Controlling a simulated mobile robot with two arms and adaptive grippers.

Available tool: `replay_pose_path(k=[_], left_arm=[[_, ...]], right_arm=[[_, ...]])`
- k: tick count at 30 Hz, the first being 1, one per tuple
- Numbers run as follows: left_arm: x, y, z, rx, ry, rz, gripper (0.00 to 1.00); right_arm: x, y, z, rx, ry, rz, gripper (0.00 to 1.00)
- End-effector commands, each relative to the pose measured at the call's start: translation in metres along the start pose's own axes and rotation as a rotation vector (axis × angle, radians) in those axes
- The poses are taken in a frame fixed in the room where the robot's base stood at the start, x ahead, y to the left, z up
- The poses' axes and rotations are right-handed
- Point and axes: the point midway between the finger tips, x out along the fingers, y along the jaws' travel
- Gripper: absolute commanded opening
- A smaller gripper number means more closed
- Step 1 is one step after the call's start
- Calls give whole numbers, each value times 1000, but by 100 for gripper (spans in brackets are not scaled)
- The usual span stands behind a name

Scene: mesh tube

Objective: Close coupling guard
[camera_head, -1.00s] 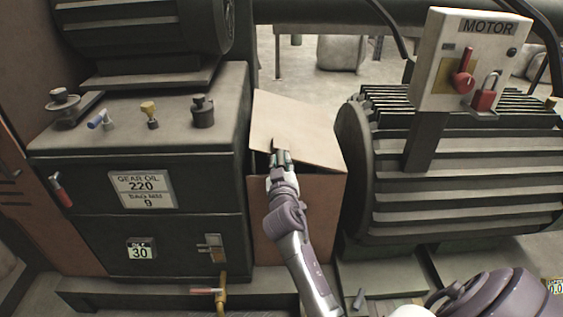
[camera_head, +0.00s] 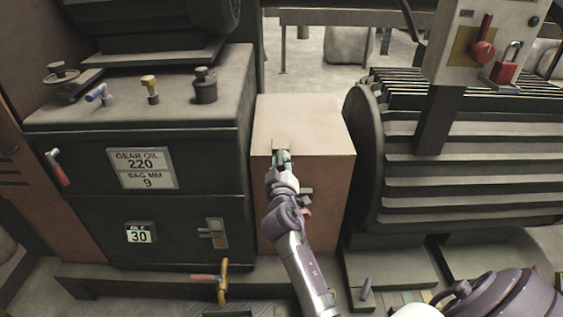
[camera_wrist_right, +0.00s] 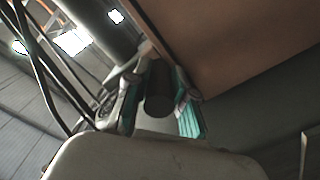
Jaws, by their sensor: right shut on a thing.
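The coupling guard (camera_head: 303,118) is a tan and brown box between the dark gearbox and the motor. Its lid lies flat and flush on the box, with no gap showing. My right gripper (camera_head: 281,158) is at the front edge of the lid. In the right wrist view my right gripper (camera_wrist_right: 160,100) has its fingers on both sides of a dark round handle (camera_wrist_right: 159,88), beside the brown guard panel (camera_wrist_right: 225,40). My left gripper is not in view.
The gearbox (camera_head: 150,225) stands close on the left, with small valves on top and a yellow-handled tap (camera_head: 223,280) low in front. The finned motor (camera_head: 470,175) stands close on the right, under a switch box (camera_head: 485,40) with a red lever and padlock.

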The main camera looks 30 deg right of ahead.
Motion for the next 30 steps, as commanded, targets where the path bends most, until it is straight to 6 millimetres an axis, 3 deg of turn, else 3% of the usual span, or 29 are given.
replay_pose_path(k=[7, 8, 12, 23, 30], left_arm=[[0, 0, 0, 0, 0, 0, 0], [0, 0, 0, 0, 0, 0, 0], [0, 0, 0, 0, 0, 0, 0], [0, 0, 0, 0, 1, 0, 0], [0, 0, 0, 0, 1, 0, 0]], right_arm=[[0, -2, 7, -7, -13, -4, 0], [-1, -2, 7, -7, -14, -4, 25], [-1, -2, 6, -5, -12, -5, 48], [0, 1, 0, -1, -5, -2, 49], [0, 26, -32, -1, -2, 1, 49]])
